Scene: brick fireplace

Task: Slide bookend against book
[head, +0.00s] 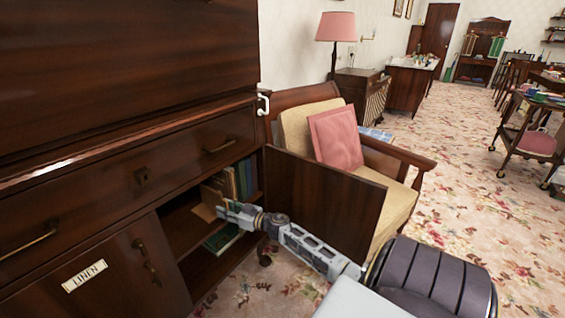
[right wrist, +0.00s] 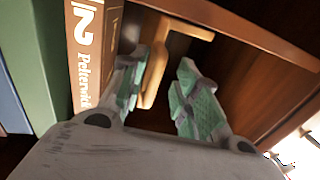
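A tan wooden bookend (head: 204,213) stands on the upper shelf inside the open cabinet, at the left of the books. In the right wrist view the bookend (right wrist: 154,84) shows just beyond and between my fingers. The book beside it (right wrist: 84,50) has a tan-orange spine with a "2" and lettering. Whether bookend and book touch is unclear. My right gripper (head: 222,209) reaches into the compartment; in the right wrist view its green-padded fingers (right wrist: 166,75) are apart, with no clear grip on the bookend. My left gripper is out of view.
More upright books (head: 243,180) stand to the right on the shelf. A green book (head: 222,238) lies on the level below. The open cabinet door (head: 322,200) stands close beside my right arm. An armchair (head: 395,195) with a pink cushion is behind it.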

